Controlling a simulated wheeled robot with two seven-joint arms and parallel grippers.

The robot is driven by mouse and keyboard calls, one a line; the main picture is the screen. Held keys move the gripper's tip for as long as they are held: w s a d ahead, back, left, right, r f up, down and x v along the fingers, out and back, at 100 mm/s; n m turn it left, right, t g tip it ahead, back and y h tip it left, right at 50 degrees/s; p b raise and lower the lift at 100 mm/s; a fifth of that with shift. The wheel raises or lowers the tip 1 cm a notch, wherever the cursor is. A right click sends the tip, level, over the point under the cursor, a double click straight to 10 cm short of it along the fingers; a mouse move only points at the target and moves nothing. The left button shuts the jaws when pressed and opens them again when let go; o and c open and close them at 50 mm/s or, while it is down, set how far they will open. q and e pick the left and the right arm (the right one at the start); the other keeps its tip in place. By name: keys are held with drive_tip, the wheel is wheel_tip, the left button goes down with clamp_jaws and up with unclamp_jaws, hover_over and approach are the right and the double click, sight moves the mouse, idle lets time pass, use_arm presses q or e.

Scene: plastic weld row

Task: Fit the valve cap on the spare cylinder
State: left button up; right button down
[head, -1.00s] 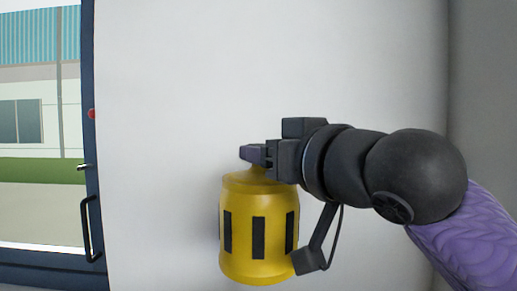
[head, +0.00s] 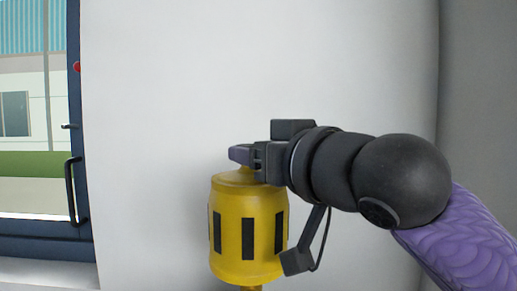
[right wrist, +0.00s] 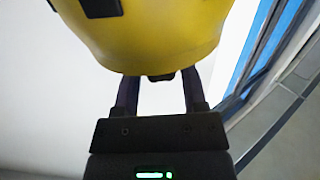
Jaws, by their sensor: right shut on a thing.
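The valve cap (head: 248,220) is a yellow, upright, drum-shaped guard with dark slots in its side. My right gripper (head: 243,156) is shut on the top of the cap, and the cap hangs below the fingers. In the right wrist view the yellow cap (right wrist: 150,35) fills the top, with a small dark part between my fingertips (right wrist: 158,82). A small yellow-brown piece (head: 252,288) shows under the cap at the bottom edge; I cannot tell what it belongs to. I see no clear cylinder. My left gripper is not in view.
A plain pale wall (head: 150,130) stands behind the cap. A dark-framed glass door (head: 84,180) with a bar handle (head: 71,190) is at the left, with a building and grass beyond it. The space left of the cap looks clear.

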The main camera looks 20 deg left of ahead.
sight(272, 237)
wheel_tip(272, 237, down, 8)
drive_tip(key=b, duration=0.5)
drive_tip(key=shift+r+b, duration=0.1)
drive_tip(key=shift+b, duration=0.25)
drive_tip(key=shift+a+f+b, duration=0.1)
drive_tip(key=shift+f+b, duration=0.2)
drive_tip(key=shift+f, duration=0.2)
drive_tip(key=shift+a+f, duration=0.1)
drive_tip(key=shift+f, duration=0.3)
drive_tip(key=shift+w+d, duration=0.1)
drive_tip(key=shift+d, duration=0.1)
